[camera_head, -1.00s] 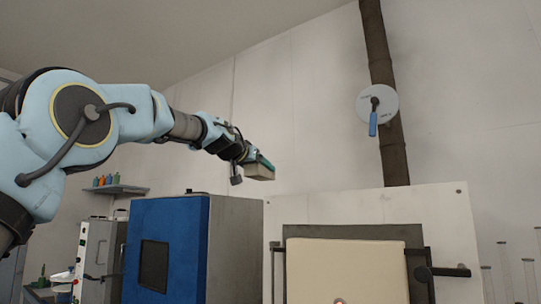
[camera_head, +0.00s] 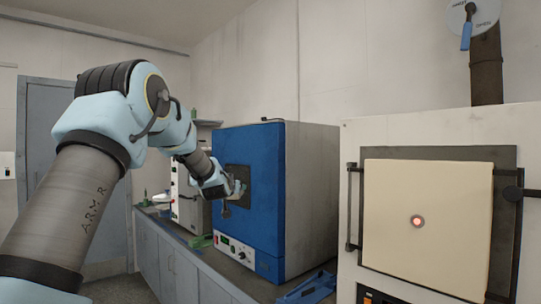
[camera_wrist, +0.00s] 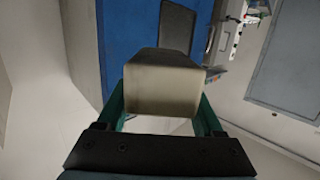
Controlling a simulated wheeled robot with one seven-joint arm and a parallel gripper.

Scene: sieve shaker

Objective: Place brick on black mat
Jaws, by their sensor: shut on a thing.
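The brick (camera_wrist: 163,90) is a pale beige-grey block in the wrist view, held between the two green fingers of my gripper (camera_wrist: 161,104). The gripper is in the air, and the brick touches no surface that I can see. I cannot identify a black mat in either view.
The blue oven (camera_head: 251,222) stands on a long counter (camera_head: 206,264). A furnace with a cream door (camera_head: 428,192) and a glowing hole stands at right. A blue object (camera_head: 308,288) lies on the counter in front. Grey-white equipment (camera_head: 188,197) stands at the back left.

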